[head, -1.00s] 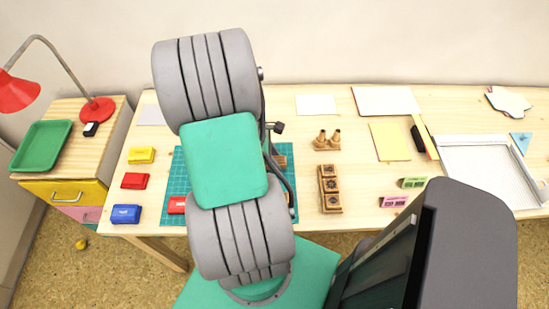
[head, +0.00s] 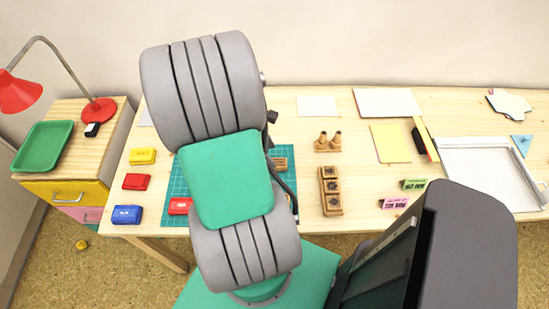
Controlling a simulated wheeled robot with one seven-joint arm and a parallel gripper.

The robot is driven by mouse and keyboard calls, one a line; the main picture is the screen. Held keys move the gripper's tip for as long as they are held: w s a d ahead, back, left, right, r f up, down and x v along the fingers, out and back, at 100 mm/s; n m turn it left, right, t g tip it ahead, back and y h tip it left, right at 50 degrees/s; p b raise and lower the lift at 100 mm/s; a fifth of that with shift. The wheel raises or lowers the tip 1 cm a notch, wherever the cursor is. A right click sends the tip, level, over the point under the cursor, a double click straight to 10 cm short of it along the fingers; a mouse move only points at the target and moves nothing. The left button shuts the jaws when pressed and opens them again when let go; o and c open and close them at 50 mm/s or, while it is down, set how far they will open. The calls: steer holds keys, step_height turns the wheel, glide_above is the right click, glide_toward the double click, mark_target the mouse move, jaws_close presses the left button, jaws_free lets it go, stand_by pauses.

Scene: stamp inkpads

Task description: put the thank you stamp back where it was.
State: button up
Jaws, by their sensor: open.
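I cannot tell which stamp is the thank you stamp, as no lettering is readable. A pink block (head: 393,203) and a green block (head: 413,184), both with dark marks, stand at the right of the table. Two wooden-handled stamps (head: 327,141) stand together at the middle. A wooden holder (head: 331,192) with several square wooden stamps is in front of them. A small wooden block (head: 280,164) lies on the green cutting mat (head: 284,151), partly hidden by my arm. My gripper is not visible; my arm hides much of the mat.
Yellow (head: 142,156), red (head: 136,181) and blue (head: 126,214) inkpads line the left edge. A second red pad (head: 180,206) is on the mat. A white tray (head: 446,179) is at the right. Bare table lies around the wooden holder.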

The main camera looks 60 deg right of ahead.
steer(key=w+a+r+m+t, duration=0.1)
steer(key=w+a+r+t, duration=0.2)
steer(key=w+a+r, duration=0.7)
steer(key=w+a+r+m+t+y, duration=0.1)
steer(key=w+a+r+m+t, duration=0.1)
steer(key=a, duration=0.8)
steer(key=w+a+r+m+t+y, duration=0.1)
steer(key=w+a+r+m+t, duration=0.1)
steer(key=a, duration=0.9)
steer(key=w+r, duration=0.1)
steer(key=w, duration=0.1)
steer(key=shift+w+t, duration=0.3)
